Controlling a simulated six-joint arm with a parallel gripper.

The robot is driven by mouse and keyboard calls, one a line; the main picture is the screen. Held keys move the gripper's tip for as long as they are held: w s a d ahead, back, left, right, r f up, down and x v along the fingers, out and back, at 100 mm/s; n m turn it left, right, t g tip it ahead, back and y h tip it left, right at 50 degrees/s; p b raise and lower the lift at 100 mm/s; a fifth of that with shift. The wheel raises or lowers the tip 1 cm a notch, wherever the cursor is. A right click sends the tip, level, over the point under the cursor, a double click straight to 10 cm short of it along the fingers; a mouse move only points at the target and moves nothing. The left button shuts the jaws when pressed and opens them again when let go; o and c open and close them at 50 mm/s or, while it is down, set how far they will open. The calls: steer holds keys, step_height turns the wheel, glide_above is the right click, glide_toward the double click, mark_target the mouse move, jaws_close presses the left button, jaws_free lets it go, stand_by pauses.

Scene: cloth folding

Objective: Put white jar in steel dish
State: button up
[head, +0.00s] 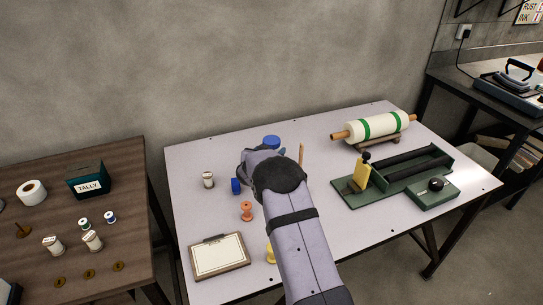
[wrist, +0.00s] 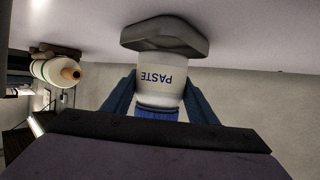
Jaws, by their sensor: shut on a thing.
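The white jar (wrist: 158,75), with a blue lid and the label PASTE, is between the two blue fingers of my gripper (wrist: 160,92) in the wrist view. That view is upside down. My gripper is shut on the jar. The grey steel dish (wrist: 166,27) is at the jar's base end. The base overlaps the dish, and I cannot tell whether it rests on the dish's floor. In the head view a blue lid (head: 271,141) shows just behind my arm, apparently the jar's.
A rolling pin (head: 371,127) on a stand lies at the back right. Spools (head: 246,210) and a clipboard (head: 219,256) lie left of my arm. A dark side table (head: 130,240) stands at left.

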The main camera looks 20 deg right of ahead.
steer(key=shift+f, duration=0.85)
steer(key=shift+f, duration=0.1)
steer(key=shift+f, duration=0.1)
steer(key=o, duration=1.4)
steer(key=shift+f, duration=0.1)
steer(key=shift+c, duration=0.2)
